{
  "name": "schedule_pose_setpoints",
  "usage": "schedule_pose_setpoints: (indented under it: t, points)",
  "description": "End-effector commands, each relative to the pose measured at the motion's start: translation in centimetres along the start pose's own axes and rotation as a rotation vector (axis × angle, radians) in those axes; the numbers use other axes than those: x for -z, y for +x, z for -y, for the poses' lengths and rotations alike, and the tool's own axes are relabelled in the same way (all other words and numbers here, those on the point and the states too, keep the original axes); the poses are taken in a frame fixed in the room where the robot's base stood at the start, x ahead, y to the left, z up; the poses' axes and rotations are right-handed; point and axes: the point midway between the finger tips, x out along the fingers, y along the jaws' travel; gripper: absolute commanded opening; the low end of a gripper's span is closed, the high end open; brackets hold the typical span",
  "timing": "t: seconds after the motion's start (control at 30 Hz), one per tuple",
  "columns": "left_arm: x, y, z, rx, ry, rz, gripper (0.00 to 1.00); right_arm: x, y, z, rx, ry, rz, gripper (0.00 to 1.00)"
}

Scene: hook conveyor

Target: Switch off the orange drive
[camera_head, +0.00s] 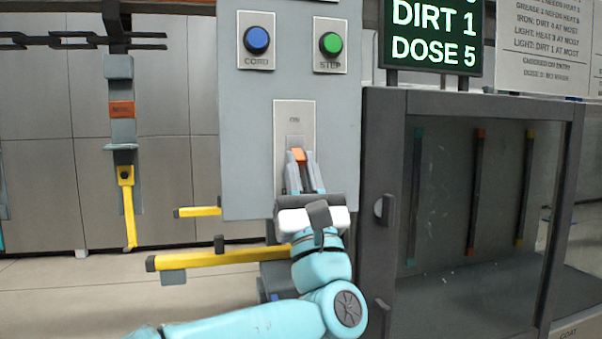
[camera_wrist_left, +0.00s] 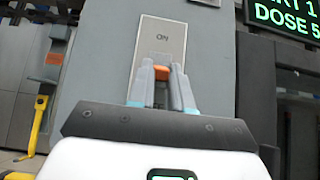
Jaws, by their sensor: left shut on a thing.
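The orange drive switch (camera_head: 299,154) is a small orange-tipped lever on a pale plate (camera_head: 293,110) marked ON, fixed to a grey panel. My left gripper (camera_head: 303,166) reaches up from below and its fingers are shut around the orange tip. The lower part of the lever is hidden by the fingers. My right gripper is not in either view.
A blue CORD button (camera_head: 257,40) and a green STEP button (camera_head: 330,43) sit above the plate. A dark glass-fronted cabinet (camera_head: 385,140) stands close on the right. Yellow bars (camera_head: 215,259) jut out at the lower left. A chain with a hanging hook (camera_head: 128,210) is at the left.

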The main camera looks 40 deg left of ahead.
Motion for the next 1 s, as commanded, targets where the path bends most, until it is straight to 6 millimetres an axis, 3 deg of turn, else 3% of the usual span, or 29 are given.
schedule_pose_setpoints:
  t: [0.17, 0.2, 0.27, 0.3, 0.67, 0.77, 1.0]
  points:
    - [0.0, 0.0, 0.0, 0.001, 0.001, 0.0, 0.0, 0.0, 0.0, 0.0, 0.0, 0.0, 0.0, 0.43]
    - [0.0, 0.0, 0.0, 0.001, 0.001, 0.0, 0.22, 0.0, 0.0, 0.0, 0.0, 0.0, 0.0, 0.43]
    - [0.0, 0.0, 0.0, 0.001, 0.001, -0.001, 0.42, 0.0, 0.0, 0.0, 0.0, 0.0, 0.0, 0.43]
    - [0.0, 0.0, 0.0, 0.001, 0.001, -0.001, 0.45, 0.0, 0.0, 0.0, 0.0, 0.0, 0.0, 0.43]
    - [0.1, -0.8, 0.0, 0.001, 0.0, -0.001, 0.45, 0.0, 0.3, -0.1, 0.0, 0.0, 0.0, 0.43]
    - [0.2, -2.6, 0.1, 0.002, 0.0, -0.002, 0.45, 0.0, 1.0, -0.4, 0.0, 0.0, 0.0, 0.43]
    - [0.2, -9.0, 0.1, 0.006, -0.002, -0.001, 0.45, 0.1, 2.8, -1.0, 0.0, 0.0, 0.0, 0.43]
